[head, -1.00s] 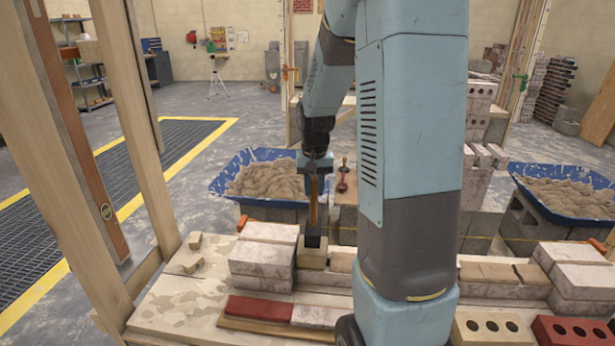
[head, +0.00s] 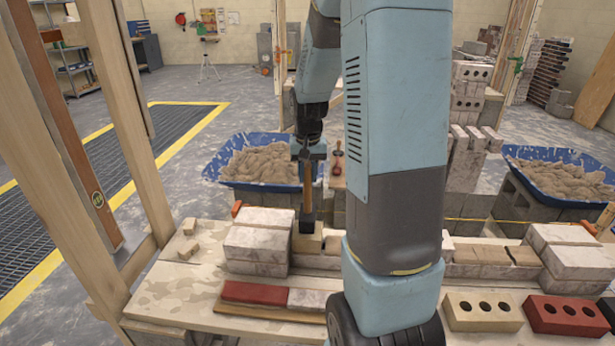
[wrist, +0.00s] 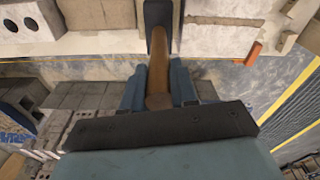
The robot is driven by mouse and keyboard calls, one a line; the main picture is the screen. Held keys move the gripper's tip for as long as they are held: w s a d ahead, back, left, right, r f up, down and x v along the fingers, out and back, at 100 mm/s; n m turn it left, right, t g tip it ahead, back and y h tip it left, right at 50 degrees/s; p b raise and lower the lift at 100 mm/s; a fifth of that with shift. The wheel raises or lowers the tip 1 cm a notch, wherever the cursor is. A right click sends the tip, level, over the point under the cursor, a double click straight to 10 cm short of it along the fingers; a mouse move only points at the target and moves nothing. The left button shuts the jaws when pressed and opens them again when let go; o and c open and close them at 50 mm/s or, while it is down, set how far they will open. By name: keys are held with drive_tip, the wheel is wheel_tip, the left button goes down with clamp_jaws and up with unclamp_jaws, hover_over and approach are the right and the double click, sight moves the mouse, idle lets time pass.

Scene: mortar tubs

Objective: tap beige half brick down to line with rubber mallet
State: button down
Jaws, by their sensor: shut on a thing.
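My gripper (head: 311,165) is shut on the wooden handle of the rubber mallet (head: 307,222), which hangs with its black head down. The handle also shows between my fingers in the wrist view (wrist: 158,70). The beige half brick (head: 307,244) sits in the wall row directly below the mallet head in the head view. I cannot tell whether head and brick touch. In the wrist view, a tan brick top (wrist: 98,12) lies just left of the mallet head. A thin yellow line (head: 475,220) runs along the wall, partly hidden by my arm.
Stacked pale blocks (head: 256,240) stand left of the half brick, with an orange line block (head: 236,208) behind. A red brick (head: 253,292) lies in front. Blue mortar tubs (head: 225,178) stand behind the wall. A wooden post (head: 115,110) rises at left.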

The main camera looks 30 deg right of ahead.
drive_tip(key=shift+r, duration=1)
drive_tip(key=shift+r, duration=2.5)
